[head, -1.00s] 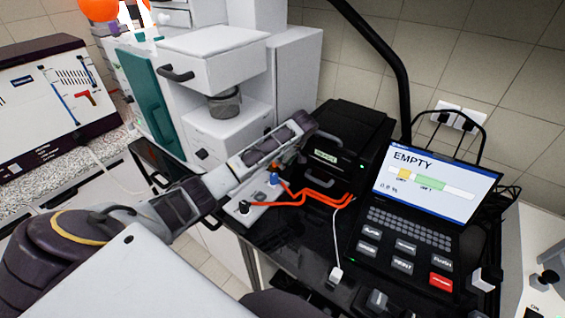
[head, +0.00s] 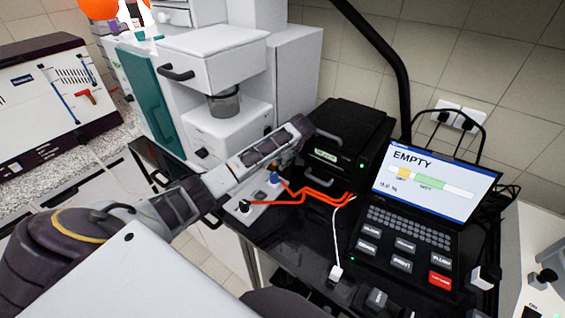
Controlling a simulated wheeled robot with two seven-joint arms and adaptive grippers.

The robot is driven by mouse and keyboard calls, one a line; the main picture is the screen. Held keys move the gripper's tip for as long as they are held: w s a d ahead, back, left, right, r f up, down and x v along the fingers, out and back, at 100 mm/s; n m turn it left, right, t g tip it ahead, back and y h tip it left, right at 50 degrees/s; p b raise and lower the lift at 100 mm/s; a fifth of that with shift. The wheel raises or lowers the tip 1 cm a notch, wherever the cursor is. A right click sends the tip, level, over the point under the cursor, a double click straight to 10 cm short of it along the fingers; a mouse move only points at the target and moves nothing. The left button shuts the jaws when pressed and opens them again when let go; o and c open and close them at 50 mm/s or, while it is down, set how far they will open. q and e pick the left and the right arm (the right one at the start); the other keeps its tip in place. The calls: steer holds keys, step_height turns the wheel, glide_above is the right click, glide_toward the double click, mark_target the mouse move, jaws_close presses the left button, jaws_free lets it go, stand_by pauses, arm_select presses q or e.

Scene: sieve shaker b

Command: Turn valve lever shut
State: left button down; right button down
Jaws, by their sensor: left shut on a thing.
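My left gripper (head: 299,133) reaches in from the left, above the back of a pale panel (head: 262,194) with hoses, just left of a black box. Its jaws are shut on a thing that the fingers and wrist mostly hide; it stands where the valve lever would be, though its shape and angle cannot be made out. A blue fitting (head: 273,179) shows on the panel just below the wrist. Orange hoses (head: 300,201) run from the panel to the right. My right gripper is not in view.
The black box (head: 352,135) with handles stands close to the right of the gripper. A laptop-like console (head: 432,185) reading "EMPTY" stands further right. A white cabinet with a cup (head: 223,103) is behind left.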

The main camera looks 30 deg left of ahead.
mark_target(272, 164)
arm_select(q)
steer(key=shift+s+m, duration=0.2)
steer(key=shift+m, duration=0.2)
steer(key=m, duration=0.1)
steer(key=s+m+t, duration=0.1)
steer(key=m, duration=0.1)
steer(key=shift+s+a+m+t+h, duration=0.2)
steer(key=shift+a+m+t+h, duration=0.1)
steer(key=shift+a, duration=0.1)
steer(key=m, duration=0.2)
steer(key=s+a+m+t+h, duration=0.1)
steer(key=shift+m, duration=0.4)
steer(key=m, duration=0.1)
steer(key=a+m+h, duration=0.1)
steer(key=shift+s+m+t, duration=0.3)
steer(key=shift+s+a+m+h, duration=0.1)
steer(key=shift+a+m+h, duration=0.2)
steer(key=shift+m, duration=0.4)
steer(key=shift+s+a+m+h, duration=0.1)
steer(key=shift+a+m+h, duration=0.15)
steer(key=shift+m, duration=0.45)
steer(key=shift+w+r, duration=0.1)
steer(key=c, duration=1.7)
jaws_free()
